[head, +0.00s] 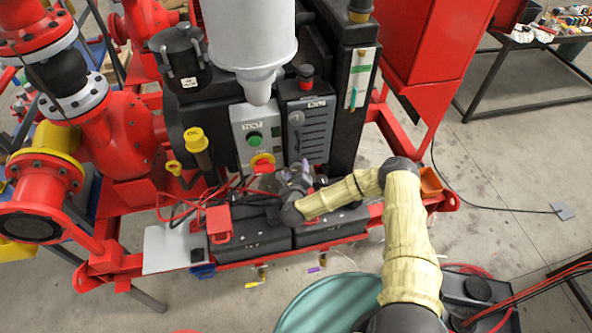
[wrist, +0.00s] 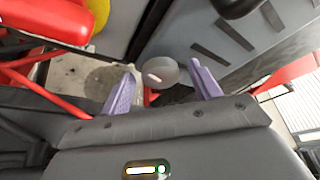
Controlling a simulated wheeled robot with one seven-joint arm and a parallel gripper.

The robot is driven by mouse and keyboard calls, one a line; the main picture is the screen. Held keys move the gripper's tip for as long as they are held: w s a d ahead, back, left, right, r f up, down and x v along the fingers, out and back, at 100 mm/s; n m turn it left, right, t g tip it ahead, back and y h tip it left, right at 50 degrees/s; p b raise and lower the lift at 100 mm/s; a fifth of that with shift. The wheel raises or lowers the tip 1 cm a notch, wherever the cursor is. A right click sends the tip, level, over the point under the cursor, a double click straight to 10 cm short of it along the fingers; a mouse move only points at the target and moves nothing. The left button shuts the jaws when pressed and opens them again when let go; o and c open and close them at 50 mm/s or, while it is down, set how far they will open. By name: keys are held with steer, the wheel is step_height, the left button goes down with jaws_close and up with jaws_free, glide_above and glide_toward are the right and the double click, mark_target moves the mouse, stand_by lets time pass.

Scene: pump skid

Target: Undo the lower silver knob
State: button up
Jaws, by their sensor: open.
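The lower silver knob (wrist: 160,73) is a round, pale grey disc in the wrist view, at the lower edge of the grey slotted panel. My gripper (wrist: 161,70) is open, with one purple finger on each side of the knob and a visible gap to each. I cannot tell how far the fingertips reach along it. In the head view my gripper (head: 294,171) is just below the dark grey slotted panel (head: 318,132), and the lower knob is hidden there. Another round silver knob (head: 296,118) shows higher on that panel.
A control box (head: 257,135) with a green button and a red knob on yellow (head: 262,163) stands left of the panel. Black batteries (head: 262,230) with red cables lie below my gripper. A red frame rail (head: 335,240) runs in front. Open floor lies to the right.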

steer(key=c, duration=1)
steer(key=shift+o, duration=0.2)
steer(key=shift+d+f+m+b, duration=0.1)
steer(key=shift+m+b, duration=0.2)
steer(key=shift+b, duration=0.1)
steer(key=shift+m+g+y+b, duration=0.3)
steer(key=shift+m+y+b, duration=0.1)
steer(key=shift+b, duration=0.05)
steer(key=m+y+b, duration=0.1)
steer(key=m+b, duration=0.2)
steer(key=shift+d+g+y, duration=0.15)
steer(key=shift+g+y, duration=0.15)
steer(key=shift+g, duration=0.1)
steer(key=m+y+b, duration=0.1)
steer(key=m+b, duration=0.1)
steer(key=shift+w+d+y+b, duration=0.1)
steer(key=shift+d+y+b, duration=0.05)
steer(key=shift+y+b, duration=0.25)
steer(key=shift+m+g+y+b, duration=0.3)
steer(key=shift+m+y+b, duration=0.3)
steer(key=shift+m+b, duration=0.4)
steer(key=shift+r, duration=0.2)
